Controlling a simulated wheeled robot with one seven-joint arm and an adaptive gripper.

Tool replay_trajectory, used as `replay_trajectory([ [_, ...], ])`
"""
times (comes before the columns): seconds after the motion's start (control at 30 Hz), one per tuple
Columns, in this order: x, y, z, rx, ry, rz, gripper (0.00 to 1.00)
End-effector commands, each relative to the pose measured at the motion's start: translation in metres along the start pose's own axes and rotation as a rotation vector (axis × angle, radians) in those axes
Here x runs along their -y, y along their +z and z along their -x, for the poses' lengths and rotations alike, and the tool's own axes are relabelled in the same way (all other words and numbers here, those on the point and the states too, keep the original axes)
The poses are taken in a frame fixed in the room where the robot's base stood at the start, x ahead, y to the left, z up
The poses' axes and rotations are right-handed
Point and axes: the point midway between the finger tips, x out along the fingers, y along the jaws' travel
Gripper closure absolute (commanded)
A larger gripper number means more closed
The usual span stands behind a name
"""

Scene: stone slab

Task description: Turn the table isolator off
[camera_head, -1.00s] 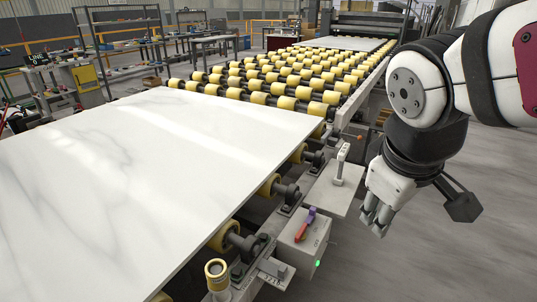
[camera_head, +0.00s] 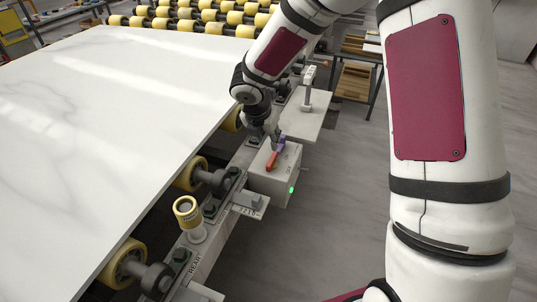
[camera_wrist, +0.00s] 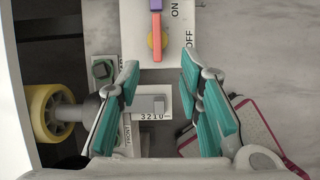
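The table isolator is a grey box (camera_head: 270,184) on the side of the roller table, with a lit green lamp (camera_head: 291,190). Its lever has a red part (camera_head: 272,161) and a purple part (camera_head: 281,146). In the wrist view the red part (camera_wrist: 157,38) and purple part (camera_wrist: 155,5) form one upright bar over a yellow disc (camera_wrist: 165,41). ON and OFF labels lie to its right. My gripper (camera_wrist: 157,68) is open, its fingertips either side of the lever's line and just below its red end in the picture. Contact is not visible.
A white marble slab (camera_head: 110,90) covers the rollers at left. A yellow-topped post (camera_head: 187,210) and a small bracket (camera_head: 248,200) stand nearer along the rail. An upright handle on a plate (camera_head: 307,90) stands beyond the box. Open floor lies right.

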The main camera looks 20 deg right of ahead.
Motion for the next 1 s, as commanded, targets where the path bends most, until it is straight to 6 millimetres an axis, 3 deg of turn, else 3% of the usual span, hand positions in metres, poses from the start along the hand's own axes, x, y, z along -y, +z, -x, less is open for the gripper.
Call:
replay_trajectory([
  [0.27, -0.005, -0.003, -0.031, -0.008, 0.006, 0.036, 0.67],
  [0.7, -0.004, -0.004, -0.114, -0.008, 0.005, 0.033, 0.67],
  [1.0, -0.005, -0.003, -0.143, -0.006, 0.007, 0.033, 0.67],
])
